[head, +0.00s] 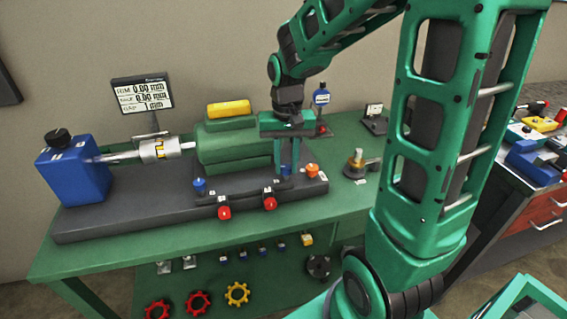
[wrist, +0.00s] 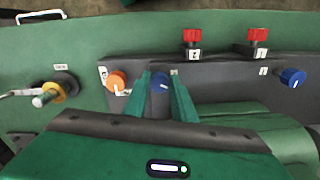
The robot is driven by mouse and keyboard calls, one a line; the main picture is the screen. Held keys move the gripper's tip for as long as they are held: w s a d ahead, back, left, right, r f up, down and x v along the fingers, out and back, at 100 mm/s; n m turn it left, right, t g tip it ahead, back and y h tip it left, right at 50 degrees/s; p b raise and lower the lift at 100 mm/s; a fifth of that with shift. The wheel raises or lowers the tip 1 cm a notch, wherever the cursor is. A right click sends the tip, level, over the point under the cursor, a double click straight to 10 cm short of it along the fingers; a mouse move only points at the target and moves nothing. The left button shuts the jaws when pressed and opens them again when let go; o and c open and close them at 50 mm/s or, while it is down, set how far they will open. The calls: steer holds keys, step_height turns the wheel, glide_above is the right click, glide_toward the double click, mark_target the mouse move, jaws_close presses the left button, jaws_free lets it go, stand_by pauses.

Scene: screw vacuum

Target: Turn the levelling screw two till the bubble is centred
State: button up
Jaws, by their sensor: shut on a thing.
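My gripper (head: 287,160) reaches down to the right end of the dark base plate, in front of the green machine body (head: 222,148). In the wrist view its two green fingers (wrist: 160,88) close around a blue screw knob (wrist: 159,81) with a white mark. In the head view that knob (head: 286,171) is partly hidden by the fingers. A yellow bar (head: 228,109), perhaps the level, lies on top of the green body; no bubble can be made out. I cannot read which number belongs to the held knob.
An orange knob (wrist: 117,82) sits close beside the fingers. Red knobs (head: 224,212) (head: 269,203) stick out of the plate's front, and another blue knob (head: 199,185) stands further left. A display (head: 143,95) stands behind. A brass-topped fitting (head: 355,160) stands right.

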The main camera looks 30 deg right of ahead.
mark_target(287, 166)
steer(key=n, duration=0.6)
steer(key=shift+w+d+r+n, duration=0.1)
steer(key=shift+w+d+n, duration=0.05)
steer(key=shift+w+n, duration=0.15)
steer(key=n, duration=0.5)
steer(key=shift+d+n, duration=0.1)
steer(key=shift+n, duration=0.2)
steer(key=o, duration=1)
steer(key=shift+s, duration=0.1)
steer(key=shift+o, duration=0.2)
step_height(287, 166, up, 11)
steer(key=shift+f, duration=0.2)
